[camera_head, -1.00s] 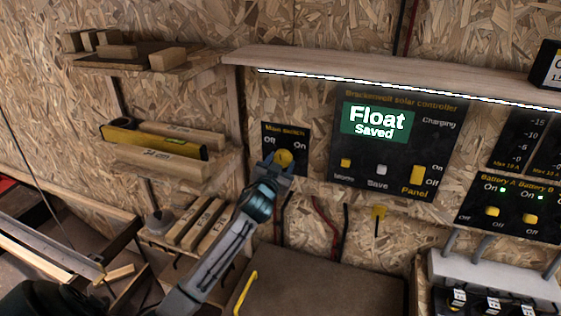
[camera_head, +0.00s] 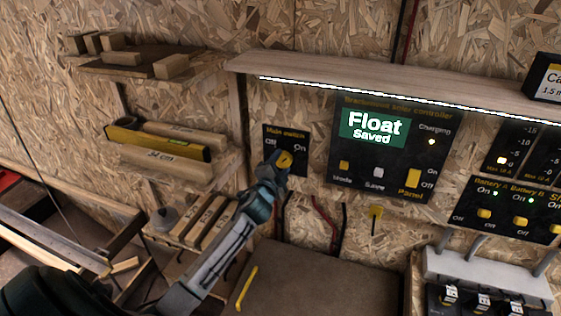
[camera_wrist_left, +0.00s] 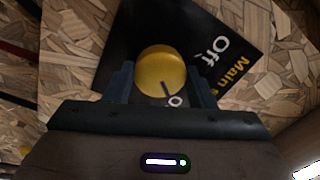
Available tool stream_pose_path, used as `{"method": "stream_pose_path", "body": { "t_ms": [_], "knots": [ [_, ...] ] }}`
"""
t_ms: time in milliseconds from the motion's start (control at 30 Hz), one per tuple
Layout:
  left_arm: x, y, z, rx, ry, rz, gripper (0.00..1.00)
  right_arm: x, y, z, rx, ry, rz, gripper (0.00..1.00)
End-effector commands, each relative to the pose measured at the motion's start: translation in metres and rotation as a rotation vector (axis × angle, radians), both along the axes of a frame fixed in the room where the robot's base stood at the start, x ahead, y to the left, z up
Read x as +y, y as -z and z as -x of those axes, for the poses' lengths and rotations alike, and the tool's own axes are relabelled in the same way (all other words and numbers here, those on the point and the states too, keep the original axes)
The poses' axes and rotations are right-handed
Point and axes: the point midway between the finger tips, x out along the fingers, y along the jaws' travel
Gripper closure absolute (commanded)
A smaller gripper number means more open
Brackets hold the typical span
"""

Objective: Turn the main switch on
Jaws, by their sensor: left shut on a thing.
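The main switch panel (camera_head: 271,141) is a black plate marked "Off" and "On" on the chipboard wall. Its round yellow knob (camera_head: 284,160) also shows large in the left wrist view (camera_wrist_left: 160,70). My left gripper (camera_head: 281,161) is shut on the knob, one finger on each side. In the wrist view the knob's dark pointer line is aimed at the partly hidden "On" lettering, away from "Off". The fingers hide part of the panel. My right gripper is not in view.
The solar controller (camera_head: 388,187), right of the switch, reads "Float Saved" with its Charging light lit. A wooden shelf (camera_head: 330,78) with a light strip runs above. A shelf with a yellow level (camera_head: 150,138) is at left. A brown surface (camera_head: 320,285) lies below.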

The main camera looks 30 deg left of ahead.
Motion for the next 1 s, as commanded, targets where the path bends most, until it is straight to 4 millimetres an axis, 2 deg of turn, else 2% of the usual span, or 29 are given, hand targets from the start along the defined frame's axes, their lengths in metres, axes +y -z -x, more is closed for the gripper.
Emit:
{"method": "stream_pose_path", "body": {
  "t_ms": [300, 800, 833, 933, 1000],
  "knots": [
    [-0.0003, -0.0009, 0.0000, 0.023, 0.001, -0.099, 0.73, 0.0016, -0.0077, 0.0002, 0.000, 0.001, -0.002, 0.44],
    [0.0001, 0.0000, 0.0001, 0.028, 0.000, -0.118, 0.73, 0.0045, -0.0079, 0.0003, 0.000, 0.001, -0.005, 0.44],
    [0.0000, 0.0001, 0.0001, 0.028, 0.000, -0.118, 0.46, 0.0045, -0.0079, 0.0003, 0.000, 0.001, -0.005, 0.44],
    [0.0001, 0.0002, 0.0001, 0.027, 0.000, -0.117, 0.28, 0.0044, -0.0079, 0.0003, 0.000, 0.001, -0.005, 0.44],
    [0.0002, 0.0001, 0.0001, 0.027, 0.000, -0.117, 0.28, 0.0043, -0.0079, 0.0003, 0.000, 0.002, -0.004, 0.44]
  ]
}}
